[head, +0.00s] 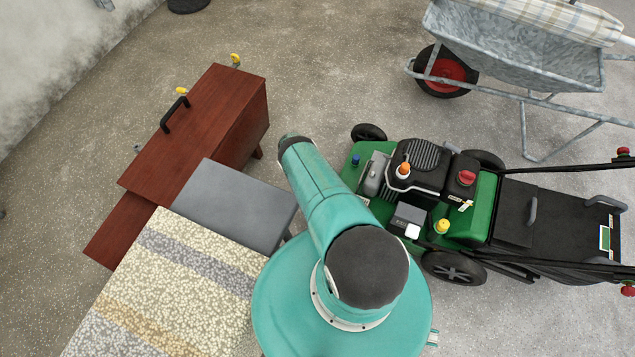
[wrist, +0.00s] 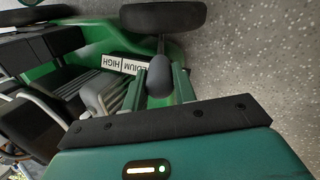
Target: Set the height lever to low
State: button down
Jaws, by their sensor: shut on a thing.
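The height lever (wrist: 160,75) shows in the wrist view as a dark grey rounded knob on a thin dark stem. My gripper (wrist: 159,88) is shut on it, with one green finger on each side. A white label plate (wrist: 124,64) beside the lever reads HIGH and MEDIUM, upside down. The lever stands at the MEDIUM end, and its knob and my finger cover what lies past that. No LOW marking is visible. In the head view the green mower (head: 480,215) stands right of my arm. The lever and gripper are hidden there.
A black mower wheel (wrist: 170,17) is close beyond the lever. A metal wheelbarrow (head: 535,50) stands behind the mower. A brown wooden cabinet (head: 195,130), a grey-topped piece (head: 235,200) and a speckled striped surface (head: 170,290) are at left. Concrete floor between is clear.

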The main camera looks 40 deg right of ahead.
jog(key=shift+w+a+f, duration=0.1)
jog(key=shift+a, duration=0.05)
jog(key=c, duration=1.1)
grip_release()
jog(key=v, duration=1.4)
